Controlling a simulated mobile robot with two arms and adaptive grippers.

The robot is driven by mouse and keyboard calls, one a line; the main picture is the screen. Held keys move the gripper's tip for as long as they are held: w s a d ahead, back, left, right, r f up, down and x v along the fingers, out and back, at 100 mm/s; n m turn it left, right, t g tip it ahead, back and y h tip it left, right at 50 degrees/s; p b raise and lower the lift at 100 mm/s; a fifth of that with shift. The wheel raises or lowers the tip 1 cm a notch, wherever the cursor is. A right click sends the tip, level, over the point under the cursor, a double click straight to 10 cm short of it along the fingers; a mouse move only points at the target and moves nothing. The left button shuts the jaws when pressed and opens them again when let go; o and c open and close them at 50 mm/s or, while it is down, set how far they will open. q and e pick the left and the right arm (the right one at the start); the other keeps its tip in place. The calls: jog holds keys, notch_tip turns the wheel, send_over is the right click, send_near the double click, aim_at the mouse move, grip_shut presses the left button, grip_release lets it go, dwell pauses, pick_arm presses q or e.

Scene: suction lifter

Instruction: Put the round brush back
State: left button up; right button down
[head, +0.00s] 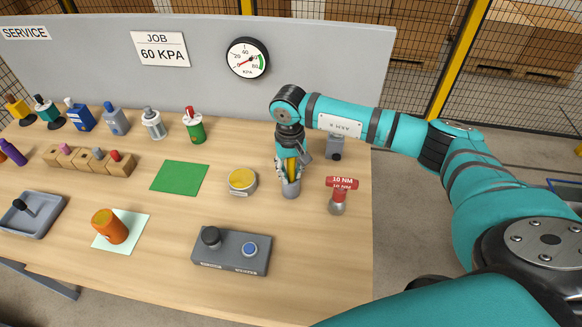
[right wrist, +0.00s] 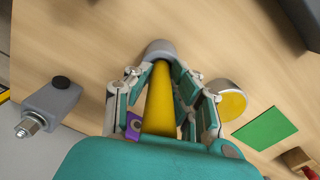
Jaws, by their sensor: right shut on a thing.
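My right gripper (head: 290,174) points down at the right part of the bench and is shut on a yellow handle, likely the round brush. In the right wrist view the yellow handle (right wrist: 160,100) runs between the fingers of my right gripper (right wrist: 161,74), with its far end at or in the mouth of a small grey cup (right wrist: 158,47). The grey cup (head: 291,190) stands upright on the bench right below the fingers in the head view. The brush's bristles cannot be made out. My left gripper is not in view.
A yellow-topped round tin (head: 242,180) stands just left of the cup. A control box (head: 231,251) lies in front. A green mat (head: 180,177) is bare.

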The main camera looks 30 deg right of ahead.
jog(key=shift+f, duration=0.1)
jog(key=shift+f+b, duration=0.1)
jog(key=shift+b, duration=0.25)
jog(key=c, duration=1.2)
grip_release()
jog(key=shift+r+p, duration=0.25)
jog(key=shift+p, duration=0.05)
notch_tip(320, 180, up, 11)
jog(key=b, duration=0.3)
jog(key=shift+w+a, duration=0.1)
jog(key=shift+w, duration=0.05)
jog(key=shift+r, duration=0.5)
